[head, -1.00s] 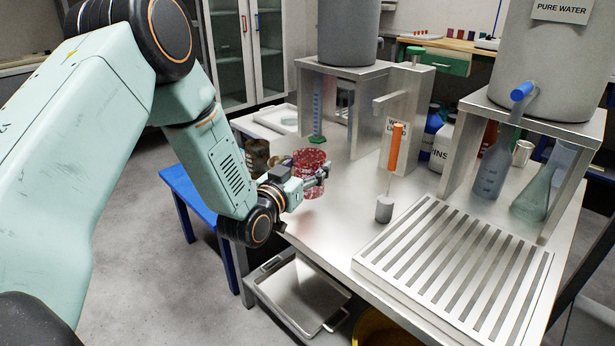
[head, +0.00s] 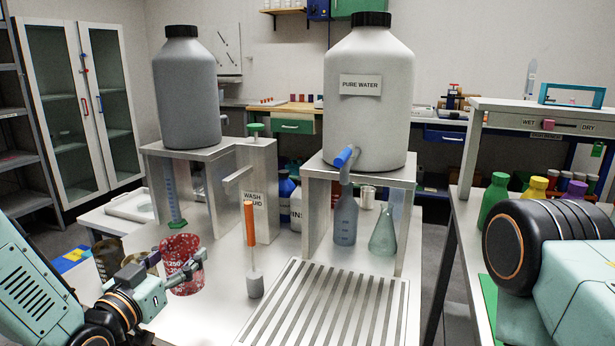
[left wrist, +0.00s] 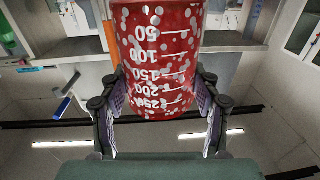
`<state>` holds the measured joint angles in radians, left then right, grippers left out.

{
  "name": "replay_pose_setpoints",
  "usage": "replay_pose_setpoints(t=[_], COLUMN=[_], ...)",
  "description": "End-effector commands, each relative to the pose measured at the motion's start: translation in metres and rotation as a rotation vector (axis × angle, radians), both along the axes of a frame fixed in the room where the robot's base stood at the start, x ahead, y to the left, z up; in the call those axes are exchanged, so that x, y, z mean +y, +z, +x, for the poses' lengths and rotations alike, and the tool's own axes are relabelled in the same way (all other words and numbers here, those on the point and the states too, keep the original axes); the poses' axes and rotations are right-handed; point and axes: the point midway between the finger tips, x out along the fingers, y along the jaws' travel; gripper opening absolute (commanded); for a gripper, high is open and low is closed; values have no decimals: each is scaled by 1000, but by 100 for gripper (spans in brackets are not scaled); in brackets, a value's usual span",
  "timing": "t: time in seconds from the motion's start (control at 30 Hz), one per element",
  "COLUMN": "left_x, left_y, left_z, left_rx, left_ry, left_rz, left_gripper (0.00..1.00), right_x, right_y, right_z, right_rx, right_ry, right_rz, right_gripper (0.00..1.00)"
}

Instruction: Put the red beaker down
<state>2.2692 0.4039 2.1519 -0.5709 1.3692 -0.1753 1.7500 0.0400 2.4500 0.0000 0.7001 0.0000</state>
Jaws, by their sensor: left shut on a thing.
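The red beaker (head: 181,268) has white dots and volume marks. In the head view it is upright over the left part of the steel table, in front of a measuring cylinder with a green base. My left gripper (head: 188,268) is shut around the beaker's side. In the left wrist view the beaker (left wrist: 160,60) fills the space between the two fingers (left wrist: 160,98). I cannot tell whether its bottom touches the table. My right gripper is out of view; only part of my right arm shows at the right.
The measuring cylinder (head: 172,200) stands close behind the beaker. Brown glassware (head: 108,258) is just left. An orange-handled brush (head: 251,240) and a slatted drain rack (head: 325,310) are to the right. Bare steel table (head: 215,300) shows between beaker and rack.

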Motion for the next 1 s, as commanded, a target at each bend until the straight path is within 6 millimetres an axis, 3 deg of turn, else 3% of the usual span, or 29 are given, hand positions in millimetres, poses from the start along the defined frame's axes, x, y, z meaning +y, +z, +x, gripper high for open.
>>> replay_pose_setpoints(t=[0.2, 0.5, 0.7, 1.0], left_x=[-33, -60, -61, -58], left_y=[-24, -49, -64, -74], left_z=[-59, -129, -148, -154], left_rx=[9, 9, 5, 1], left_ry=[-136, -242, -248, -238], left_rz=[-7, -4, -2, 0], left_gripper=[33, 33, 33, 33], right_x=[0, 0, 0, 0], right_y=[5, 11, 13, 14], right_z=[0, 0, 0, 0], right_rx=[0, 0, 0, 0], right_ry=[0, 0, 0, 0], right_rz=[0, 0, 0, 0], right_gripper=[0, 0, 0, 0])
